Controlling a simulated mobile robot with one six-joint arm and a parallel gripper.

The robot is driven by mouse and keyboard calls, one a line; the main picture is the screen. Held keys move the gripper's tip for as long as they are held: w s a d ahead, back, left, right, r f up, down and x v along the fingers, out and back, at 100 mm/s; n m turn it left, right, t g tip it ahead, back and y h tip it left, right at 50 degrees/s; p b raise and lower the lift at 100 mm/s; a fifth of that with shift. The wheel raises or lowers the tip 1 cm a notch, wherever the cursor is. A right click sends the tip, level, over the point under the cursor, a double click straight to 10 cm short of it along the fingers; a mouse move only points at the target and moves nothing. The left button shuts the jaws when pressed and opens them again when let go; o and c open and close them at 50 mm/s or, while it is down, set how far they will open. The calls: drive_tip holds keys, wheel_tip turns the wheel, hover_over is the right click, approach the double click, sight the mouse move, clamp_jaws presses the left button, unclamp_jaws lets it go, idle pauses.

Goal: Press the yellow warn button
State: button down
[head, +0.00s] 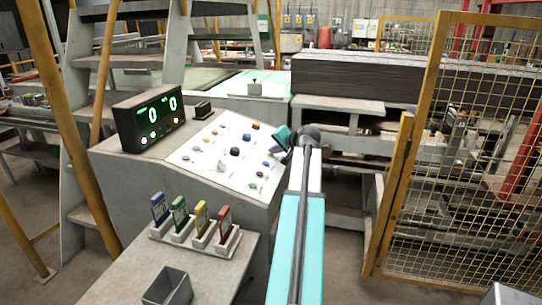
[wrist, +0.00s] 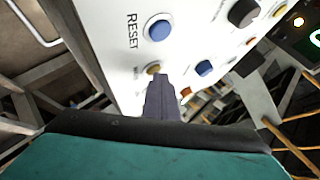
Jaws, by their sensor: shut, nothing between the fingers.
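The yellow button (wrist: 153,69) is small and sits on a white panel in the wrist view, below the blue RESET button (wrist: 159,28). The small label beside it is hard to read. My gripper (wrist: 163,80) is shut and empty. Its dark fingertips overlap the lower edge of the yellow button in the picture; I cannot tell whether they touch it. In the head view, my arm reaches the right side of the sloped control panel (head: 205,150), and I cannot make out the yellow button there.
Another blue button (wrist: 204,68), an orange one (wrist: 186,92) and a black knob (wrist: 243,13) are close by on the panel. A display box (head: 150,118) stands at the panel's left. Coloured tags (head: 201,217) stand in front. A yellow mesh fence (head: 470,130) is at right.

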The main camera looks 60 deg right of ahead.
drive_tip(key=shift+r, duration=0.1)
drive_tip(key=shift+s+r+p, duration=0.2)
drive_tip(key=shift+r+p, duration=0.2)
drive_tip(key=shift+r, duration=0.3)
drive_tip(key=shift+s+d+r+p, duration=0.15)
drive_tip(key=shift+r+p, duration=0.25)
drive_tip(key=shift+r, duration=0.4)
drive_tip(key=shift+s+r+p, duration=0.3)
drive_tip(key=shift+r+p, duration=0.15)
drive_tip(key=shift+r, duration=0.35)
drive_tip(key=shift+s+d+r+p, duration=0.15)
drive_tip(key=shift+r+p, duration=0.25)
drive_tip(key=shift+r, duration=0.4)
drive_tip(key=shift+f, duration=0.1)
